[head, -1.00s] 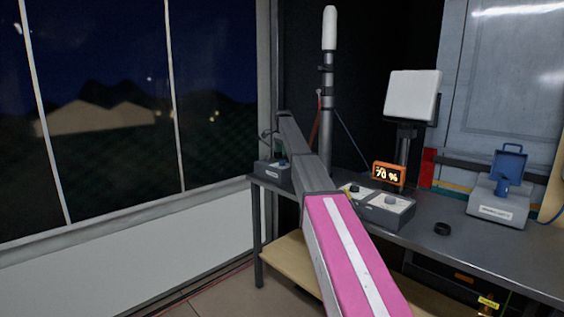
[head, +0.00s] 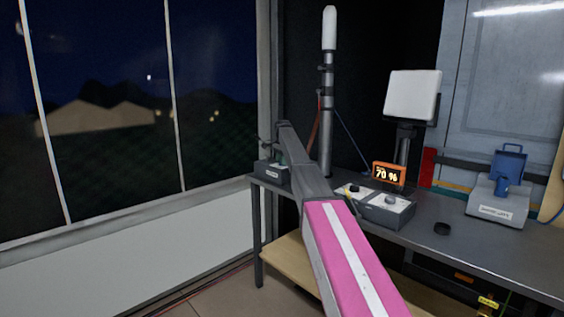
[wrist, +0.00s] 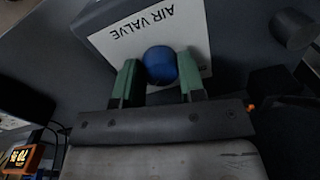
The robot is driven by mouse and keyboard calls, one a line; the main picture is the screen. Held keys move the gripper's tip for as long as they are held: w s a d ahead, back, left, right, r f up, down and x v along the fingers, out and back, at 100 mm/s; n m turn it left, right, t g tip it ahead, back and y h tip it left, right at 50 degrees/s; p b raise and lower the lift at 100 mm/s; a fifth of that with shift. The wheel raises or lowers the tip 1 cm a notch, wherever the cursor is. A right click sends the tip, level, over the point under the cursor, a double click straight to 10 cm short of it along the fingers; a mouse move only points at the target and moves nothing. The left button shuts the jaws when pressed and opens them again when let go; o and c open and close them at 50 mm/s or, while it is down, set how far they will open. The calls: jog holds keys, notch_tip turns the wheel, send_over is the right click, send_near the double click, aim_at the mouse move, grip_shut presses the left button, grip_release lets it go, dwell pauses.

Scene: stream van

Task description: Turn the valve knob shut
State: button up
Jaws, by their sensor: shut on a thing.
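The valve knob (wrist: 160,62) is a round blue knob on a grey box with a white plate lettered AIR VALVE (wrist: 122,42), in the wrist view. My gripper (wrist: 159,74) has its two green fingers on either side of the knob and is shut on it. In the head view a small grey labelled box (head: 272,173) at the bench's left end, beneath the end of my arm, appears to be this valve box. The knob is not distinguishable there.
A mast (head: 327,110) rises behind my arm.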

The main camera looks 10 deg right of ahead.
jog(key=n, duration=0.4)
jog(key=shift+n, duration=0.3)
jog(key=n, duration=0.4)
jog(key=shift+n, duration=0.3)
jog(key=n, duration=0.4)
jog(key=shift+d, duration=0.1)
jog(key=shift+n+g, duration=0.3)
jog(key=shift+n, duration=2)
jog(key=o, duration=0.9)
jog(key=shift+o, duration=0.2)
jog(key=shift+r, duration=0.15)
